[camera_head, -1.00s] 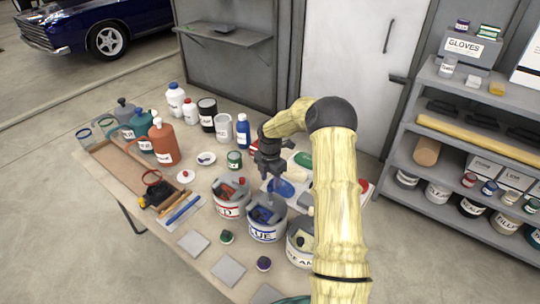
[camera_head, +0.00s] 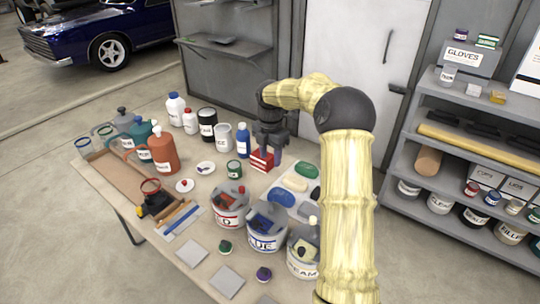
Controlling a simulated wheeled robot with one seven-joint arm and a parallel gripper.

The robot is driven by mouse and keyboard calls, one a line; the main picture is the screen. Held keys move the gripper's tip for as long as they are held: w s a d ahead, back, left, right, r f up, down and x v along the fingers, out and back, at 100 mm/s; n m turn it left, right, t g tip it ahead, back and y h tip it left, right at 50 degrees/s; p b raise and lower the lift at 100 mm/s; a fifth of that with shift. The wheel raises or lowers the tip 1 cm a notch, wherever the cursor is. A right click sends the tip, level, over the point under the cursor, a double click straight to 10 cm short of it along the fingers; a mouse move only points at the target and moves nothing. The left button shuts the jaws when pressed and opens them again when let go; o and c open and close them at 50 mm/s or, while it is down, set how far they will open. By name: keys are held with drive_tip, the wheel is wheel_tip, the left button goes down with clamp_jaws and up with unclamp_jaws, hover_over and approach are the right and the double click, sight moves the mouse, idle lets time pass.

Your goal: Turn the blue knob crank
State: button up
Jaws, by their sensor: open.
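My gripper (camera_head: 270,146) is open and points down over the far side of the table (camera_head: 190,247). Its fingers are right above or beside a small red box-like thing (camera_head: 261,161); I cannot tell whether they touch it. A small blue-violet piece (camera_head: 278,155) shows just below the right side of the gripper. It may be the blue knob, but the gripper hides most of it and no crank arm can be made out. A can marked BLUE (camera_head: 266,238) stands nearer, with dark blue contents on top.
A tray with coloured patches (camera_head: 282,197) lies in front. RED (camera_head: 229,213) and CREAM (camera_head: 304,257) cans flank the BLUE can. Several bottles crowd the far left.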

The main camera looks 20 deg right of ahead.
drive_tip(key=shift+a, duration=0.1)
drive_tip(key=shift+c, duration=0.2)
drive_tip(key=s+a+m+t, duration=0.1)
drive_tip(key=s+a+m, duration=0.2)
drive_tip(key=s+m, duration=0.4)
drive_tip(key=s+a+m, duration=0.3)
drive_tip(key=s+m, duration=0.5)
drive_tip(key=s, duration=0.3)
drive_tip(key=s+a+f+m+t, duration=0.1)
drive_tip(key=s+a+m, duration=0.3)
drive_tip(key=s+m, duration=0.4)
drive_tip(key=shift+s+t, duration=0.3)
drive_tip(key=shift+s, duration=0.55)
drive_tip(key=shift+c, duration=0.4)
drive_tip(key=shift+a, duration=0.25)
drive_tip(key=shift+c, duration=0.2)
